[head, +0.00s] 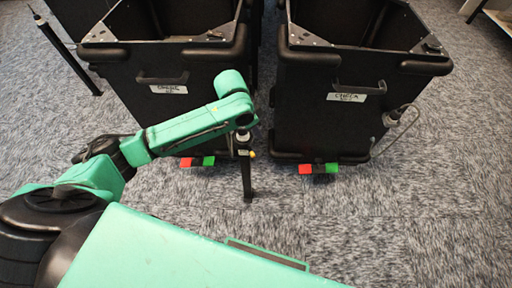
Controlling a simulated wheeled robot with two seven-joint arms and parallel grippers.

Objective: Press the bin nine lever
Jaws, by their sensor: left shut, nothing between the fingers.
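Two black bins stand side by side: a left bin (150,105) and a right bin (320,130). Each has a white label on its front, the left label (168,89) and the right label (347,97); the writing is too small to read surely, so I cannot tell which is bin nine. At the foot of the left bin is a red and green lever (197,162). The right bin has a similar red and green lever (318,169). My left gripper (248,197) is shut and empty, pointing down in front of the gap between the bins, right of the left lever.
Grey carpet is clear in front of and right of the bins. A black pole (66,52) leans at the upper left. A wire and small fitting (401,118) stick out from the right bin's side. More dark bins show partly behind.

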